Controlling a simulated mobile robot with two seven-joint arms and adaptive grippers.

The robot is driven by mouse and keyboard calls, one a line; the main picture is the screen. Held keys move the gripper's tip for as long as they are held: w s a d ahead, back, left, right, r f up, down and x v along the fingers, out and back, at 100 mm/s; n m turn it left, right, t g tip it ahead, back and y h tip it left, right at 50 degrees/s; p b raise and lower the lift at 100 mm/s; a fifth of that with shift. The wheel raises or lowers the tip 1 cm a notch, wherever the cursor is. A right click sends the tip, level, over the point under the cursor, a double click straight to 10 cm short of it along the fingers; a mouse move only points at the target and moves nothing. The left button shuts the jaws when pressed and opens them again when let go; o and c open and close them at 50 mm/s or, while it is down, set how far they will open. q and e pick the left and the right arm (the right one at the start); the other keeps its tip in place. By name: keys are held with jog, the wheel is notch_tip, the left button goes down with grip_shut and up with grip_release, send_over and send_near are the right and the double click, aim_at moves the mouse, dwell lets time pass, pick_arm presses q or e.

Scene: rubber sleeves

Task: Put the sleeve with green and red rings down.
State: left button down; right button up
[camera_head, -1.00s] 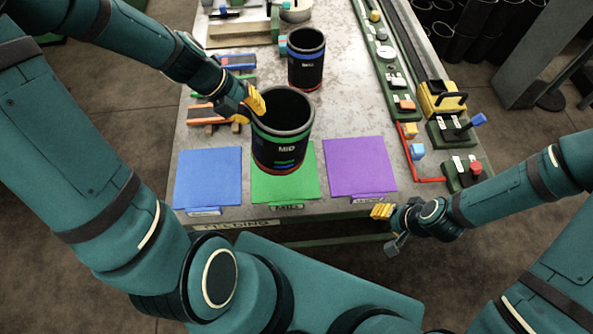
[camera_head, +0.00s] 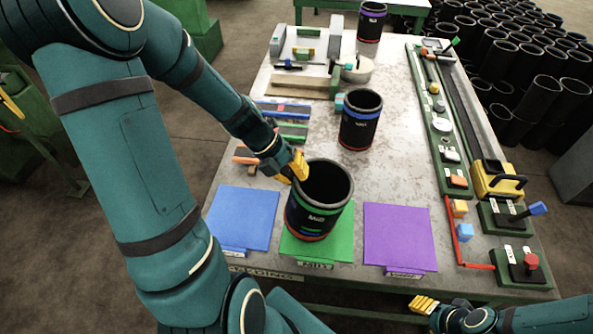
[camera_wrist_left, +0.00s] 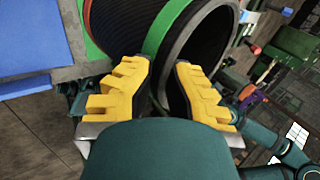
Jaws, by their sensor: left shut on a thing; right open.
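The black sleeve with green and red rings (camera_head: 322,220) stands upright over the green mat (camera_head: 340,243) in the head view. Its green ring (camera_wrist_left: 165,25) shows near the rim in the left wrist view. My right gripper (camera_head: 423,304) is open and empty off the table's front edge.
A blue mat (camera_head: 243,217) and a purple mat (camera_head: 400,235) flank the green one, both bare. A sleeve with blue and red rings (camera_head: 360,122) stands behind. Another sleeve (camera_head: 371,22) stands at the far end. Tool rails (camera_head: 440,140) line the right side.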

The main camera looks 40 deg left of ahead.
pick_arm(q)
jog(key=f+b, duration=0.1)
jog(key=f, duration=0.2)
jog(key=shift+s+f, duration=0.1)
jog(key=shift+s, duration=0.1)
jog(key=shift+s+f, duration=0.1)
jog(key=shift+f, duration=0.25)
jog(key=c, duration=1.2)
grip_release()
jog(key=shift+d, duration=0.15)
jog(key=shift+o, duration=0.3)
jog(key=shift+w+d, duration=0.15)
jog(key=shift+w, duration=0.1)
jog(key=shift+r, duration=0.1)
